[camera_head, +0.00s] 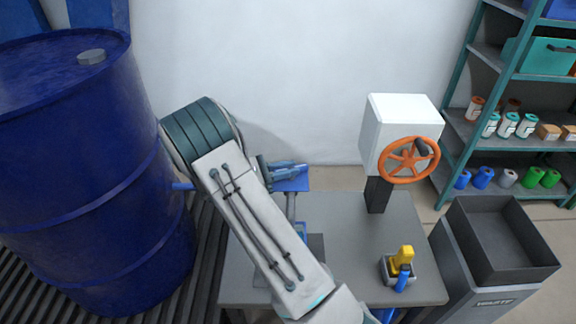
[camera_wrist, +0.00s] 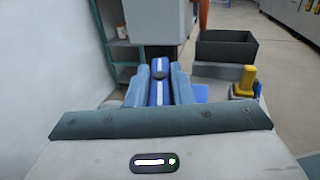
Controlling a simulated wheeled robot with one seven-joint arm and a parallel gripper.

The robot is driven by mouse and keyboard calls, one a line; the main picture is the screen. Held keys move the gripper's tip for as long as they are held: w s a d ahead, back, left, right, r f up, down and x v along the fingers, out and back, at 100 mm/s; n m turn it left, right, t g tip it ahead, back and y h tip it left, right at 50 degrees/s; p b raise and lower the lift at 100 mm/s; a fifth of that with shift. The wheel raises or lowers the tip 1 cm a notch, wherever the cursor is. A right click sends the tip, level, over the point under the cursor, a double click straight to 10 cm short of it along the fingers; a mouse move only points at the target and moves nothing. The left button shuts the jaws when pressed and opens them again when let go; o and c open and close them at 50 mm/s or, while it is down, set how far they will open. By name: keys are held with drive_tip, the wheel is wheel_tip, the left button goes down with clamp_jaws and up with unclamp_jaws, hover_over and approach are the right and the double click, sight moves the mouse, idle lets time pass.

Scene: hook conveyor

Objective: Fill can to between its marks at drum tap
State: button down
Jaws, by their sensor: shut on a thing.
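My gripper (camera_wrist: 159,88) is shut on a blue thing with a white upright strip and a dark round knob (camera_wrist: 159,70), which looks like the can. In the head view my gripper (camera_head: 284,166) is beyond my arm, above the table's far left part, with a blue flat surface (camera_head: 291,183) just below it. Marks and fill level cannot be read. The big blue drum (camera_head: 75,160) stands at the left. A short blue stub (camera_head: 183,186), perhaps its tap, sticks out toward my arm, which hides what lies beyond it.
The grey table (camera_head: 345,240) carries a white box with an orange handwheel (camera_head: 408,160) and a small holder with yellow and blue items (camera_head: 403,262). A dark open bin (camera_head: 500,240) stands right of it. A shelf rack (camera_head: 475,90) is at back right. Rollers (camera_head: 205,260) run beside the drum.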

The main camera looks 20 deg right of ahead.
drive_tip(key=shift+w+m+g+y+p, duration=0.1)
drive_tip(key=shift+m+g+y+p, duration=0.35)
drive_tip(key=shift+m+g, duration=1.45)
drive_tip(key=shift+n+g, duration=0.3)
drive_tip(key=shift+g, duration=0.2)
drive_tip(key=c, duration=1.3)
unclamp_jaws()
drive_tip(key=v, duration=1.3)
drive_tip(key=shift+w+a+r, duration=0.1)
drive_tip(key=shift+a, duration=0.2)
